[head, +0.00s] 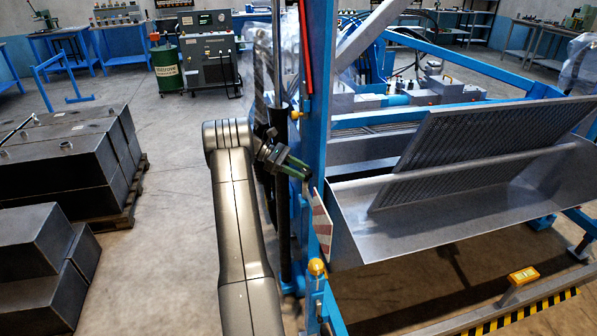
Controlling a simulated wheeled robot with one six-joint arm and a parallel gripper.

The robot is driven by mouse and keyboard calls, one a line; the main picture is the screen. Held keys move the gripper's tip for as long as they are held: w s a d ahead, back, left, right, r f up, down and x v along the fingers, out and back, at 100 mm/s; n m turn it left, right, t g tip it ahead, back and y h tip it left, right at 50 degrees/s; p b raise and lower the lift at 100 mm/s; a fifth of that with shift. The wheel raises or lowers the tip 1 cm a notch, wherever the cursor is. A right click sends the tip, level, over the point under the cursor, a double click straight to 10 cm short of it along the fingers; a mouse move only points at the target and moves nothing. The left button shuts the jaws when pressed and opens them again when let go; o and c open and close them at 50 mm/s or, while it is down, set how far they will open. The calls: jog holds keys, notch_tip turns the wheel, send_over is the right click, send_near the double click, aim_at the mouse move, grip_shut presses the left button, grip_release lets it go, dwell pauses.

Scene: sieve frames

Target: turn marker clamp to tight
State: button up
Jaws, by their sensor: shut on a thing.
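My gripper (305,172), dark with green fingers, reaches from the left to the blue upright post (314,120) in the middle of the head view. Its fingertips are shut at the post, on what appears to be the marker clamp. The clamp itself is small and mostly hidden by the fingers, so its turn angle cannot be read. A red-and-white striped marker plate (322,222) hangs just below the fingertips, beside the post.
A grey metal trough with a perforated sieve panel (470,140) lies right of the post. A yellow-capped knob (316,267) sits lower on the post. Dark steel blocks (60,160) stand at left. The floor between blocks and arm is clear.

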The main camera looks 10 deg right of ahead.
jog(key=shift+w+m+g+y, duration=0.15)
jog(key=shift+m+g+y, duration=0.25)
jog(key=shift+m+g, duration=0.2)
jog(key=shift+d+r, duration=0.1)
jog(key=o, duration=1)
